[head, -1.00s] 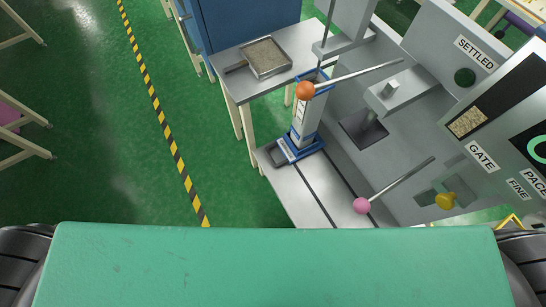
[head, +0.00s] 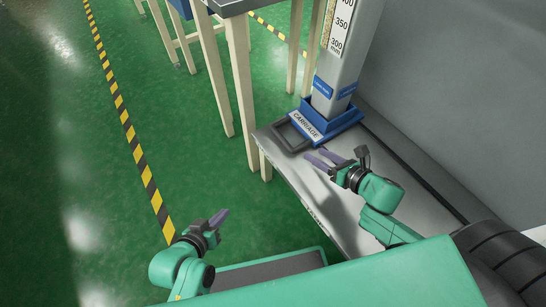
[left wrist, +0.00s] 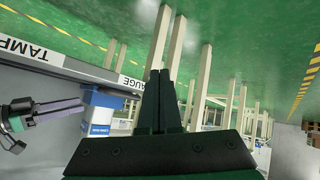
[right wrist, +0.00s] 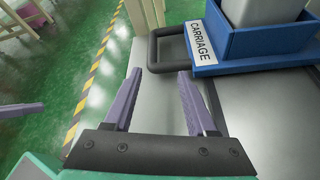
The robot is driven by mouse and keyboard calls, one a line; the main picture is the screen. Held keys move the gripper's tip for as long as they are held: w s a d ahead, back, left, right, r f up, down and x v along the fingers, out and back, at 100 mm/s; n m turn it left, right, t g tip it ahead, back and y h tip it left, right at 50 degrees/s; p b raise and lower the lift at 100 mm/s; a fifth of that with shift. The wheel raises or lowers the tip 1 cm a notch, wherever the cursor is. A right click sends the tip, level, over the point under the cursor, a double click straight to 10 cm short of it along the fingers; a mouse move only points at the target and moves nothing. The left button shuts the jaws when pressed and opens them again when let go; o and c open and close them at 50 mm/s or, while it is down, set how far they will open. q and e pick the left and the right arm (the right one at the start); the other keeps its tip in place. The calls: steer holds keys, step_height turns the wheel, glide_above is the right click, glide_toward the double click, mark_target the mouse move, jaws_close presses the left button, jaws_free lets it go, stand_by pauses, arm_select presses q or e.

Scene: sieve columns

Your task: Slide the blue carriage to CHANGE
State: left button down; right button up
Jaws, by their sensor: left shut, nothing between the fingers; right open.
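The blue carriage (head: 345,122) sits on the grey bench by its far left corner. It carries an upright grey column (head: 345,60) with a millimetre scale. A dark loop handle (head: 287,138) sticks out on its left; it also shows in the right wrist view (right wrist: 165,48). My right gripper (head: 316,158) is open and empty, just short of the handle and apart from it. My left gripper (head: 222,216) is shut and empty over the floor, left of the bench. No CHANGE label is readable in these views.
The bench top (head: 335,205) has a dark slot along it, with a grey wall at right. The left wrist view shows a TAMP label (left wrist: 28,48) on the bench edge. Green floor at left is open.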

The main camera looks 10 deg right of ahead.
mark_target(284, 139)
steer(key=shift+w+a+f+n, duration=0.1)
steer(key=shift+a+f+n, duration=0.1)
steer(key=shift+a+n, duration=0.35)
steer(key=shift+w+a+r+y, duration=0.2)
steer(key=shift+a+y, duration=0.05)
steer(key=shift+y, duration=0.05)
steer(key=b+x, duration=0.2)
steer(key=x, duration=0.2)
steer(key=shift+w+f, duration=0.2)
steer(key=shift+w, duration=0.1)
steer(key=b+x, duration=0.3)
steer(key=x, duration=0.5)
steer(key=shift+w+a+f, duration=0.15)
steer(key=shift+w, duration=0.2)
steer(key=shift+w+a, duration=0.15)
steer(key=shift+w, duration=0.05)
arm_select(q)
steer(key=f+t, duration=0.1)
steer(key=d+f+t+h, duration=0.1)
steer(key=f, duration=0.1)
steer(key=d+f+n, duration=0.1)
steer(key=shift+d+f+t, duration=0.25)
steer(key=shift+f+t, duration=0.15)
arm_select(e)
jaws_close()
